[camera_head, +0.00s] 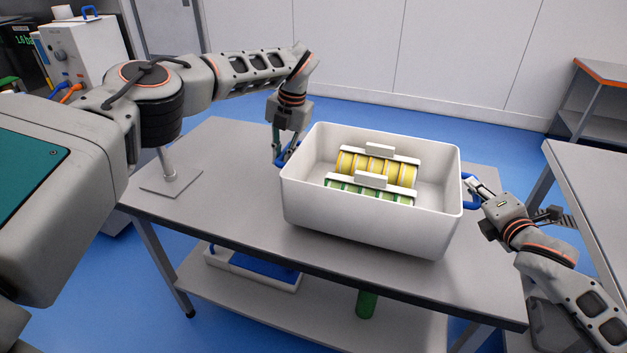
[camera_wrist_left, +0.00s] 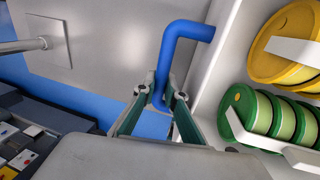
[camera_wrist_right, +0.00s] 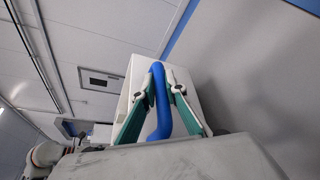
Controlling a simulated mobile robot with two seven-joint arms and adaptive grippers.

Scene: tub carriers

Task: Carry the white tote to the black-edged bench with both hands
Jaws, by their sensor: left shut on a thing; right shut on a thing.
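The white tote (camera_head: 370,222) is at the black-edged bench (camera_head: 225,238), over its right half. I cannot tell whether its base touches the top. In it are a yellow spool rack (camera_head: 378,168) and a green spool rack (camera_head: 368,192). My left gripper (camera_head: 281,152) is shut on the tote's left blue handle (camera_head: 291,153); the left wrist view shows this handle (camera_wrist_left: 172,60) between the fingers. My right gripper (camera_head: 474,190) is shut on the right blue handle (camera_head: 468,191), which also shows in the right wrist view (camera_wrist_right: 160,95).
A metal stand with a flat base (camera_head: 170,185) is on the bench's left part. The lower shelf (camera_head: 330,310) holds a white-and-blue box (camera_head: 262,270) and a green cylinder (camera_head: 366,303). Another grey table (camera_head: 590,185) stands at the right. An orange-edged bench (camera_head: 603,72) is farther back.

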